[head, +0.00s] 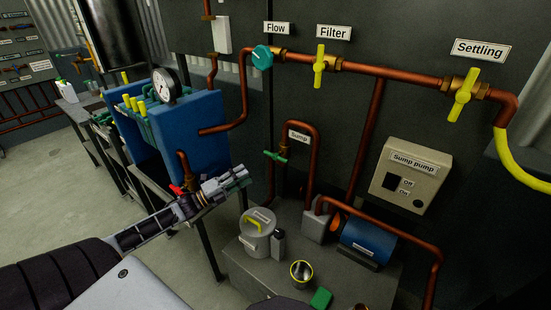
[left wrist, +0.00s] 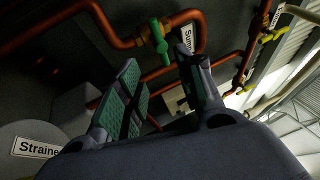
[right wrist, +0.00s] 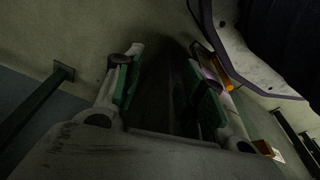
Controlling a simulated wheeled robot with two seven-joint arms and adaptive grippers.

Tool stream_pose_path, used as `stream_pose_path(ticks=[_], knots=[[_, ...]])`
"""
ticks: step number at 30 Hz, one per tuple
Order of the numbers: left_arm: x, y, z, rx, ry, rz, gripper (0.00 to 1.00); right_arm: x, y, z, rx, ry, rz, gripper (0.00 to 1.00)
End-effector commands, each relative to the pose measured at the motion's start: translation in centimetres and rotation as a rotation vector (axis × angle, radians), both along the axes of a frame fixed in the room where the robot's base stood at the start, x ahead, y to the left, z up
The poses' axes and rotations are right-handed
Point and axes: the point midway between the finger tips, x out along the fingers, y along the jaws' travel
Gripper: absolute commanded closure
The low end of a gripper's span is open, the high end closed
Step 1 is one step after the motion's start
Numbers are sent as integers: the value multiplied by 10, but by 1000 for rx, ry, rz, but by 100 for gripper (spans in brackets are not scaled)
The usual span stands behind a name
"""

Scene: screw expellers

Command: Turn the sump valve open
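The sump valve has a green handle (head: 275,156) on a copper pipe, just below the white "Sump" label (head: 299,136). My left gripper (head: 240,178) is left of and a little below the handle in the head view, apart from it. In the left wrist view the green handle (left wrist: 158,36) shows beyond the fingertips, roughly in line with the gap between them. The left gripper's fingers (left wrist: 165,80) are spread with nothing between them. My right gripper (right wrist: 165,85) is open and empty in the right wrist view, facing bare floor; I do not see it in the head view.
Below the valve stand a lidded strainer pot (head: 257,232), a small metal cup (head: 302,272) and a blue pump (head: 367,243). A blue machine (head: 190,130) with a gauge is at left. Yellow-handled filter (head: 319,66) and settling valves (head: 464,95) are above right.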

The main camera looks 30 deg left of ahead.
Motion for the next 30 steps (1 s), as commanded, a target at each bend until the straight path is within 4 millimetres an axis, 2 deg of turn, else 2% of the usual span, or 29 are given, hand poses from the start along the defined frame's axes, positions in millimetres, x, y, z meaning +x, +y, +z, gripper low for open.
stream_pose_path(ticks=[14,30], knots=[[3,-2,1,0,0,0,63,0,1,1,1,1,0,60],[34,-18,10,0,-1,0,63,7,5,17,5,6,3,60]])
